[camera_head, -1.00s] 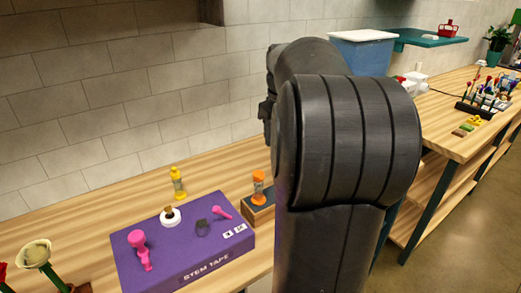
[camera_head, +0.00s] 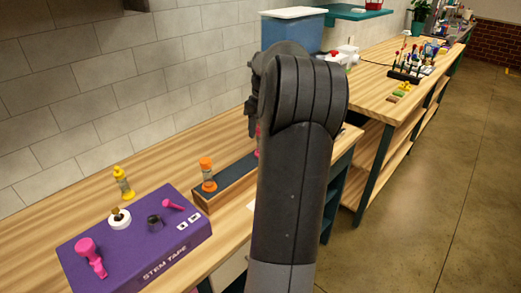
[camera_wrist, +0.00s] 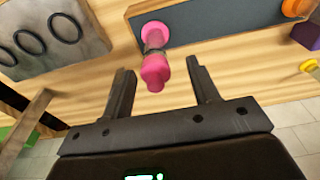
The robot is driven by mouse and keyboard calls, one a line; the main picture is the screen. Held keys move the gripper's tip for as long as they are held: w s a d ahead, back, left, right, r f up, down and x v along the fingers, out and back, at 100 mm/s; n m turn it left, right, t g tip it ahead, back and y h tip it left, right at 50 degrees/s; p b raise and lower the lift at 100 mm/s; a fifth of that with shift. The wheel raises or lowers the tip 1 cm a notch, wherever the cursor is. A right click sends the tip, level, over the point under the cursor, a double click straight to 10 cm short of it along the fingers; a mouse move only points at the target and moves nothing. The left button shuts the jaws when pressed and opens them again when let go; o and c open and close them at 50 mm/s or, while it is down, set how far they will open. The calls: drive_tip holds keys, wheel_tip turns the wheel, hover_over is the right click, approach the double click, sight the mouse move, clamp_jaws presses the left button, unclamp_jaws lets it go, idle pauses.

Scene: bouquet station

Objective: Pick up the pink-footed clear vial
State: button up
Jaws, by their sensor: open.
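The vial (camera_wrist: 153,43) has a pink foot, a narrow greyish clear middle and a pink top. In the wrist view it stands at the edge of a dark-topped wooden tray (camera_wrist: 220,22). In the head view only a pink sliver of it (camera_head: 257,141) shows beside my arm. My gripper (camera_wrist: 158,66) is open and empty. Its fingertips lie on either side of the vial's pink top in the wrist view, with gaps on both sides. I cannot tell whether they are level with it in depth. My arm hides the gripper in the head view.
An orange-ended vial (camera_head: 208,176) stands at the tray's left end. A purple stem tape box (camera_head: 140,246) with small items on it and a yellow vial (camera_head: 122,183) are further left. A grey block with black rings (camera_wrist: 45,42) lies near the left finger.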

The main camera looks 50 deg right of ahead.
drive_tip(key=f, duration=0.4)
drive_tip(key=shift+w+d+f, duration=0.15)
drive_tip(key=shift+d+f, duration=0.1)
drive_tip(key=shift+f, duration=0.05)
clamp_jaws()
idle(0.3)
drive_tip(key=shift+r, duration=0.1)
